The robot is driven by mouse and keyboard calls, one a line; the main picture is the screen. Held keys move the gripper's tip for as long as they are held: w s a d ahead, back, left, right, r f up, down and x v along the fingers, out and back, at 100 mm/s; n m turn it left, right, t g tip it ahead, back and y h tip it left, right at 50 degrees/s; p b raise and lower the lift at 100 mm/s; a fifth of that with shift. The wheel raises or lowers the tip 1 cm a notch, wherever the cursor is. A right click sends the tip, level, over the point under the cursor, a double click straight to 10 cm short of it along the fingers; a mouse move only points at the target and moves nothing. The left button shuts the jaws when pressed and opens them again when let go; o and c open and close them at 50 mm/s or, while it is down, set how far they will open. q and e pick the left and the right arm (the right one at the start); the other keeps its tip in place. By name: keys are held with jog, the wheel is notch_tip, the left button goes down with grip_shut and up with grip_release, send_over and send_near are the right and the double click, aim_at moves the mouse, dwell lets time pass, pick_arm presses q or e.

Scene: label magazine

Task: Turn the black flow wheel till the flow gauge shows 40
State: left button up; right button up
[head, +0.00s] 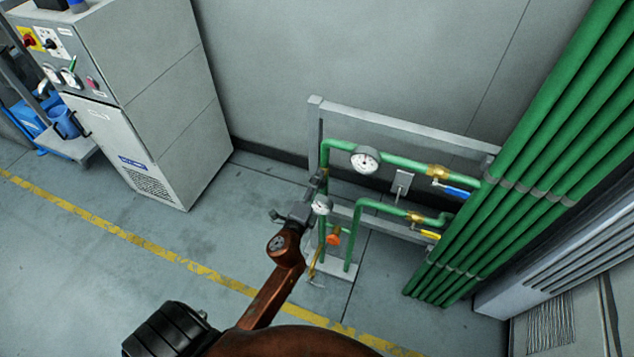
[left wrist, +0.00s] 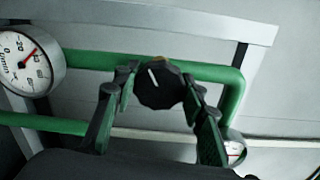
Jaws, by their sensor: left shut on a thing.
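The black flow wheel (left wrist: 160,85) carries a white mark and sits between the fingers of my left gripper (left wrist: 162,92). The gripper is shut on it, with a finger touching each side. The round white flow gauge (left wrist: 28,60), marked l/min, is at the left edge of the wrist view. My right gripper is not in view.
A larger dial (head: 365,160) sits on the upper green pipe. A blue valve lever (head: 456,192), a yellow lever (head: 430,235) and an orange knob (head: 334,239) are close by. Thick green pipes (head: 520,165) rise at right. A grey cabinet (head: 165,100) stands at left; floor between is clear.

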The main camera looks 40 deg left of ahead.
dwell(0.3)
pick_arm(q)
jog(key=o, duration=1.2)
jog(key=shift+c, duration=0.2)
jog(key=shift+o, duration=0.2)
jog(key=v, duration=0.7)
jog(key=shift+s, duration=0.25)
